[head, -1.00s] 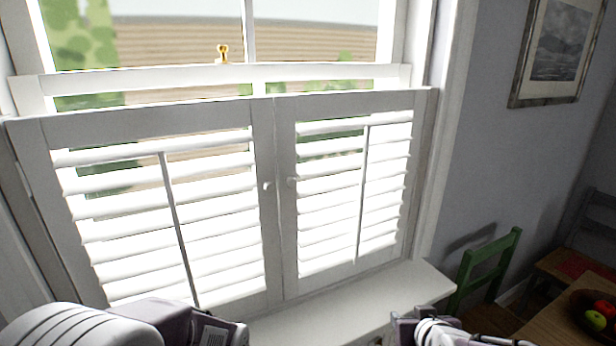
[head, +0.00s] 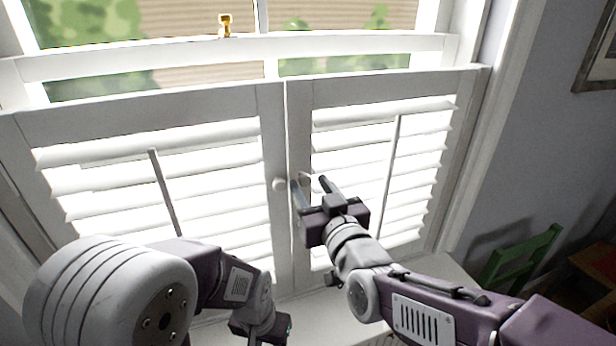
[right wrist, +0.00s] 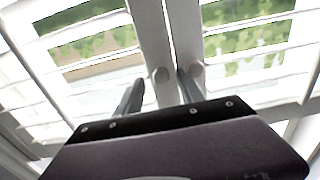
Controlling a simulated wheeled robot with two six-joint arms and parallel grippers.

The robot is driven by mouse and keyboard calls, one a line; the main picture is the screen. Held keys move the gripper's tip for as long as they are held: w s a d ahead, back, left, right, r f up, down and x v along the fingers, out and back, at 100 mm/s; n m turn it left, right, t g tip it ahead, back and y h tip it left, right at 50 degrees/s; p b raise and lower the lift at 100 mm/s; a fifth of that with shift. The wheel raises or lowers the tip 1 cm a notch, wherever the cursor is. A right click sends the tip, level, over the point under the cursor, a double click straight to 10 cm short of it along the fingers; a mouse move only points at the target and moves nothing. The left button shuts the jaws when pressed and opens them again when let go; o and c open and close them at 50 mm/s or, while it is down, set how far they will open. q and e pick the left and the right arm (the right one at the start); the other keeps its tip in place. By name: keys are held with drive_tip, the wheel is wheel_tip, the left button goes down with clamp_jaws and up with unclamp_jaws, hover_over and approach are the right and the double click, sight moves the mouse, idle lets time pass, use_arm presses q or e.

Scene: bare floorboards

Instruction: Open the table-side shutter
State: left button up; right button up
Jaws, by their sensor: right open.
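The table-side shutter (head: 385,112) is the right-hand white louvred panel in the head view, and it stands closed beside the left panel (head: 150,125). Its small round knob (right wrist: 197,70) shows in the right wrist view just right of one fingertip. The left panel's knob (right wrist: 161,74) appears between the fingers there. My right gripper (head: 310,182) is open and empty in front of the meeting stiles, its fingers pointing at the knobs. Contact with the right knob cannot be told. My left gripper (head: 262,328) is low at the bottom of the head view, its jaws unclear.
A white sill (head: 440,270) runs below the shutters. A green chair (head: 525,255) stands at the lower right by the wall. A framed picture (head: 600,60) hangs at the upper right. A brass window catch (head: 225,25) sits above the shutters.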

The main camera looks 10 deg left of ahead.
drive_tip(key=shift+w+a+r, duration=0.15)
drive_tip(key=shift+w+a, duration=0.35)
drive_tip(key=shift+a, duration=0.15)
drive_tip(key=shift+w, duration=0.3)
clamp_jaws()
idle(0.7)
